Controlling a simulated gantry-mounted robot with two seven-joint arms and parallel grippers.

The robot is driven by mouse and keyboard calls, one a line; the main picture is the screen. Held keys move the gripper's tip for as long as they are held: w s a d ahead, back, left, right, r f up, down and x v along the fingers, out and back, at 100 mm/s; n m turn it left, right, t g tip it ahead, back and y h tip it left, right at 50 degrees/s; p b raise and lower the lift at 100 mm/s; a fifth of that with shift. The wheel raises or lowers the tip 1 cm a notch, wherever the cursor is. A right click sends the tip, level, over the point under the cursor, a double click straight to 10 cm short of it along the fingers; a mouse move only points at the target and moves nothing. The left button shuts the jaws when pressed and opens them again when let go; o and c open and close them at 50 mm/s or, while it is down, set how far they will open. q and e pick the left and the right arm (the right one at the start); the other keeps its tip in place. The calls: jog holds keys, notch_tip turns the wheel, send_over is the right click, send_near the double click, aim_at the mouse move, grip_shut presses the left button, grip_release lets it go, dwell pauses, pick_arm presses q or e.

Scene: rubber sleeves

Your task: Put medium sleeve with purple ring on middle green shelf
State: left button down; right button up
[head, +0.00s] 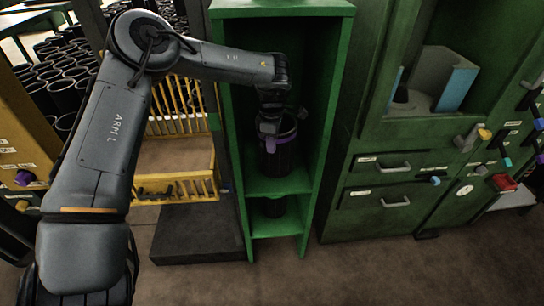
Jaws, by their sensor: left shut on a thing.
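The black sleeve with a purple ring (281,157) is inside the green shelf unit (238,190), upright, at the middle shelf (290,184). My left gripper (270,128) is shut on the sleeve's upper rim, and my left arm reaches in from the left above it. The sleeve's bottom is at or just above the middle shelf board; I cannot tell whether it touches. My right gripper is not in view.
A yellow crate (205,186) stands left of the shelf, above a dark platform (200,240). Many black sleeves (62,95) stand at the far left. A green cabinet (400,160) with drawers, handles and coloured knobs is close on the right. The floor in front is clear.

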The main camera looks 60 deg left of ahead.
aim_at(272, 161)
pick_arm(q)
notch_tip(272, 161, down, 4)
jog(key=shift+w+a+f+b, duration=0.1)
jog(key=shift+f+b, duration=0.15)
jog(key=shift+b, duration=0.75)
jog(key=c, duration=1.1)
grip_release()
jog(key=shift+f, duration=0.1)
jog(key=shift+c, duration=0.2)
